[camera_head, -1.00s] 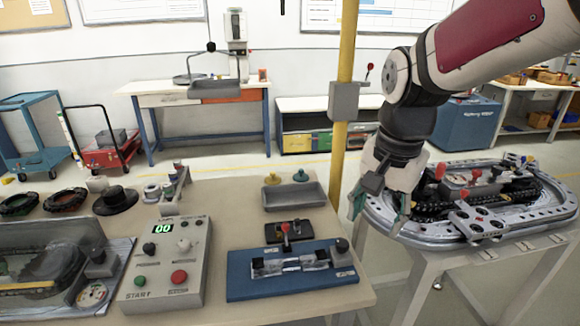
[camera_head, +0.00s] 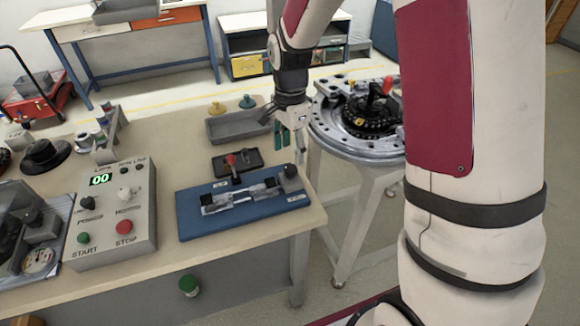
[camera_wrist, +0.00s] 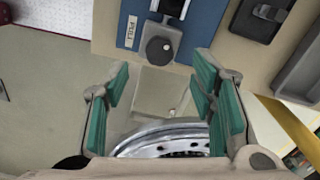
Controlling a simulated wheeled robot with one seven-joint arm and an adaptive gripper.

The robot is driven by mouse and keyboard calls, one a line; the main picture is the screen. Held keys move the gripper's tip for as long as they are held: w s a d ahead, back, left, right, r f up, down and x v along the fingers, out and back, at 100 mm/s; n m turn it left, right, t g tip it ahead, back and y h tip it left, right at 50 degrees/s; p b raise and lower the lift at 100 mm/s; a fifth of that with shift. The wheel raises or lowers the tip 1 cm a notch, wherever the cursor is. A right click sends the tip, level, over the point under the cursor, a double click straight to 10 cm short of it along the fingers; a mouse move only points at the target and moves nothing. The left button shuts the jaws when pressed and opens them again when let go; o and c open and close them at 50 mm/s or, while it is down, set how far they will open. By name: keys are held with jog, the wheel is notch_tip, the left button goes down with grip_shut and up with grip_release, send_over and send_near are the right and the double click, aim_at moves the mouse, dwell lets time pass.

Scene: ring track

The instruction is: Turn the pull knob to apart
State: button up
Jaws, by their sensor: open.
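The pull knob (camera_head: 290,171) is a dark round knob on a grey block at the right end of the blue board (camera_head: 190,221). In the wrist view the knob (camera_wrist: 159,50) shows beside a label reading PULL, at the edge of the blue board (camera_wrist: 193,30). A clear and metal sliding piece (camera_head: 240,195) lies along the board. My gripper (camera_head: 290,142) is open and empty, with teal fingers pointing down above and behind the knob. In the wrist view the open fingers (camera_wrist: 161,78) spread to either side of the knob's line, apart from it.
A small red lever on a black base (camera_head: 236,162) and a grey tray (camera_head: 238,125) stand behind the board. A control box (camera_head: 113,207) stands to the left. The round ring track (camera_head: 350,143) is on a separate stand at right, past the table edge.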

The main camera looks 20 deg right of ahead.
aim_at(291, 168)
notch_tip(291, 168, down, 7)
jog(key=shift+f, duration=0.15)
jog(key=shift+c, duration=0.2)
jog(key=c, duration=1.1)
